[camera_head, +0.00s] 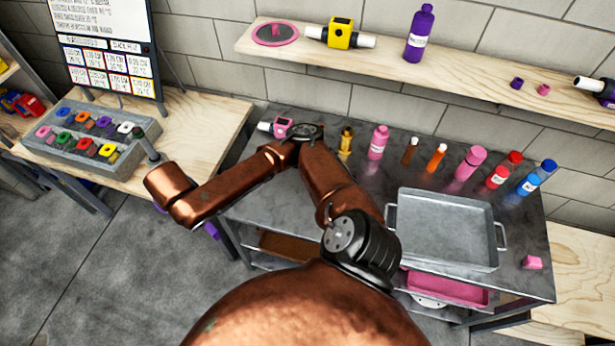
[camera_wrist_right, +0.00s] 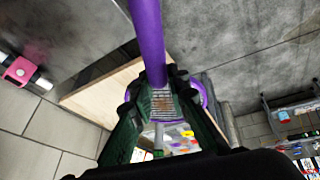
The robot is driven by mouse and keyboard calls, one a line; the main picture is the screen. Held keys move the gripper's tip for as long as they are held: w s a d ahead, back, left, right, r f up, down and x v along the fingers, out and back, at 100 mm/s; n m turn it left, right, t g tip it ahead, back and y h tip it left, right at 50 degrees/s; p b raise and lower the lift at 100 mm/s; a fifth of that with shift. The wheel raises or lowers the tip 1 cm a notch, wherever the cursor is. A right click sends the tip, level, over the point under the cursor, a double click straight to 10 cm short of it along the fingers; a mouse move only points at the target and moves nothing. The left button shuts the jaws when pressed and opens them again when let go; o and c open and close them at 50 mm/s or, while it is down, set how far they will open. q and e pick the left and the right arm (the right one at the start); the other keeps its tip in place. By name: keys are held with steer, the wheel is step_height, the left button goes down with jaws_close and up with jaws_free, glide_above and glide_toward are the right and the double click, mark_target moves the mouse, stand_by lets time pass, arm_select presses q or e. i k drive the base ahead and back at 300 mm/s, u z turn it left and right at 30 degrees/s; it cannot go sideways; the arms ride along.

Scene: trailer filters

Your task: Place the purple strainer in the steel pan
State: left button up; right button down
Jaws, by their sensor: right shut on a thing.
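The steel pan (camera_head: 447,228) is a square grey pan with side handles. It sits empty on the dark metal table at the right of the head view. My right arm reaches to the left there, and its gripper is hidden behind its own wrist. In the right wrist view my right gripper (camera_wrist_right: 157,88) is shut on the purple strainer (camera_wrist_right: 149,38). A long purple shaft runs up out of the fingers, and part of a purple ring shows behind them. Small purple bits (camera_head: 212,230) show below the forearm in the head view. My left gripper is not in view.
Bottles and vials (camera_head: 377,143) stand in a row behind the pan. A pink block (camera_head: 532,263) lies at its right. A grey tray (camera_head: 92,165) of coloured pieces sits on the left wooden bench. A wooden shelf (camera_head: 470,82) hangs above the metal table. Open floor lies at lower left.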

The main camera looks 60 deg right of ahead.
mark_target(425, 226)
steer(key=u, duration=0.1)
steer(key=k, duration=1.1)
steer(key=z, duration=2)
steer(key=i, duration=0.5)
steer(key=z, duration=0.1)
